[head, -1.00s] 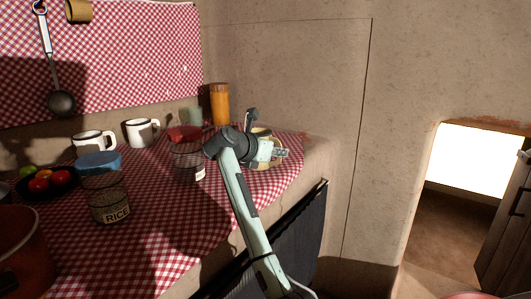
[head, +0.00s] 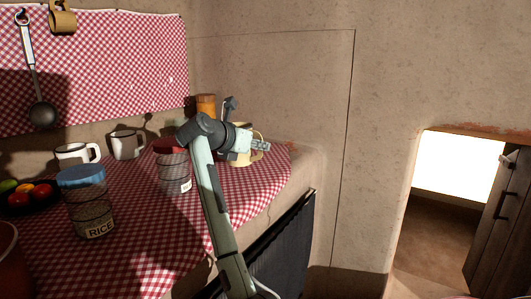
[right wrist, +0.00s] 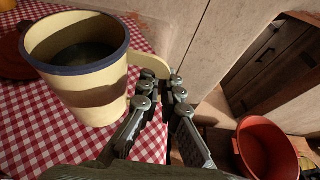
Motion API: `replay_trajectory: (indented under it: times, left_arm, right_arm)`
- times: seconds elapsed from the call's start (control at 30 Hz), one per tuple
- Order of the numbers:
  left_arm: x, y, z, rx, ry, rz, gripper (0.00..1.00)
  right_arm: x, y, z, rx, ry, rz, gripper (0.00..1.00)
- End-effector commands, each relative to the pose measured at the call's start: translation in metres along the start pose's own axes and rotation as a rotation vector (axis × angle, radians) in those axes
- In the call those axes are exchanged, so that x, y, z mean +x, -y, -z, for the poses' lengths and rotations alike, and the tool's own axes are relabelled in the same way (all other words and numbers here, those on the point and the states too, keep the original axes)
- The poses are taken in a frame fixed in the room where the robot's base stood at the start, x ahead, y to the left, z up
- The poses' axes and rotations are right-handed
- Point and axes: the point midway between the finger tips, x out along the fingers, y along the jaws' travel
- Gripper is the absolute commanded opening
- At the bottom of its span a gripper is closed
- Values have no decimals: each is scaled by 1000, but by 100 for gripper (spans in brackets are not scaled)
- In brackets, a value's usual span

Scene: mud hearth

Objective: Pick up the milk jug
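The milk jug (right wrist: 92,85) is cream with a blue rim and stands upright on the checked cloth at the left of the right wrist view. Its handle points toward my right gripper (right wrist: 162,88), whose two fingers are apart with a gap between them. The end of the handle shows at the fingertips; I cannot tell whether they touch it. In the head view the jug (head: 241,158) is mostly hidden behind my right gripper (head: 266,146), near the counter's far right end. My left gripper is out of view.
The rice jar (head: 92,210), a red-lidded jar (head: 173,170), white mugs (head: 76,153) and a fruit bowl (head: 38,197) stand left of my right arm. An orange container (head: 206,104) stands behind it. A red pot (right wrist: 267,150) shows below the counter.

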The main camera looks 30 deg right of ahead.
Motion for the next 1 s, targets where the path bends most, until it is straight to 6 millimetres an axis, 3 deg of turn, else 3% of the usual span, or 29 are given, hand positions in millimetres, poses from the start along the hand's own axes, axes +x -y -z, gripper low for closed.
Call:
replay_trajectory:
  times: [0.5,1.0]
  left_arm:
    - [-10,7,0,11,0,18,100]
    - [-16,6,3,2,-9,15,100]
  right_arm:
    - [-63,-13,-11,3,1,-3,0]
    - [-100,-20,-17,2,2,0,0]
